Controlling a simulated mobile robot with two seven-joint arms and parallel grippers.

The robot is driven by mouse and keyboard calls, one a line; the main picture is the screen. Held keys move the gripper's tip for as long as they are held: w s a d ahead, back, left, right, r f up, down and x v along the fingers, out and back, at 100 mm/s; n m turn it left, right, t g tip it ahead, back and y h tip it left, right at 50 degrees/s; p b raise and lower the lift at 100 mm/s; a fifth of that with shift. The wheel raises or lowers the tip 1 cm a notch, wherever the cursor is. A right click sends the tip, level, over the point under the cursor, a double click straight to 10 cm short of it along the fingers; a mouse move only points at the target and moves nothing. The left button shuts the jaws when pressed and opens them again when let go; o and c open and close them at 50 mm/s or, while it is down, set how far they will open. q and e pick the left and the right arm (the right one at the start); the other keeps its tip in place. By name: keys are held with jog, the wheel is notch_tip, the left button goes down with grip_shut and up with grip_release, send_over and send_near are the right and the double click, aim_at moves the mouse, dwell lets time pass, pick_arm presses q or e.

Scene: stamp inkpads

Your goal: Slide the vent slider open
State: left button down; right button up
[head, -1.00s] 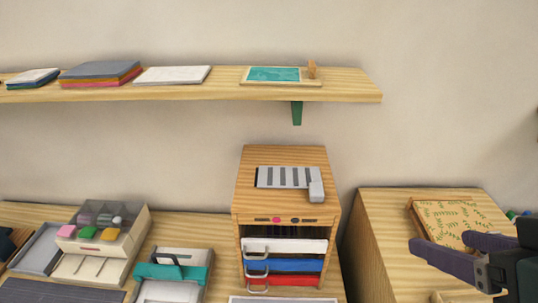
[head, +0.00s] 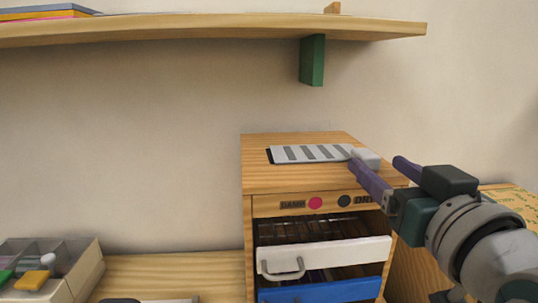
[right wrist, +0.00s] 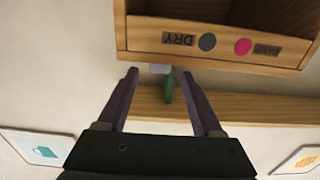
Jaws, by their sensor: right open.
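The vent slider is a light grey slatted plate (head: 305,153) on top of the wooden cabinet (head: 262,178), with a dark slot edge showing at its left end. Its pale block-shaped knob (head: 366,156) stands at the right end. My right gripper (head: 378,162) is open, its two purple fingers on either side of the knob in the head view; I cannot tell whether they touch it. My left gripper is not in view.
The cabinet front carries DAMP and DRY labels with a pink dot (head: 315,203) and a dark dot (head: 344,201). White (head: 335,254) and blue (head: 330,292) drawers sit below. A wooden shelf (head: 220,32) with a green bracket (head: 312,60) hangs above.

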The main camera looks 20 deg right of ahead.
aim_at(359, 149)
jog(key=x, duration=0.8)
jog(key=shift+w, duration=0.2)
jog(key=shift+c, duration=0.4)
grip_shut()
dwell(0.7)
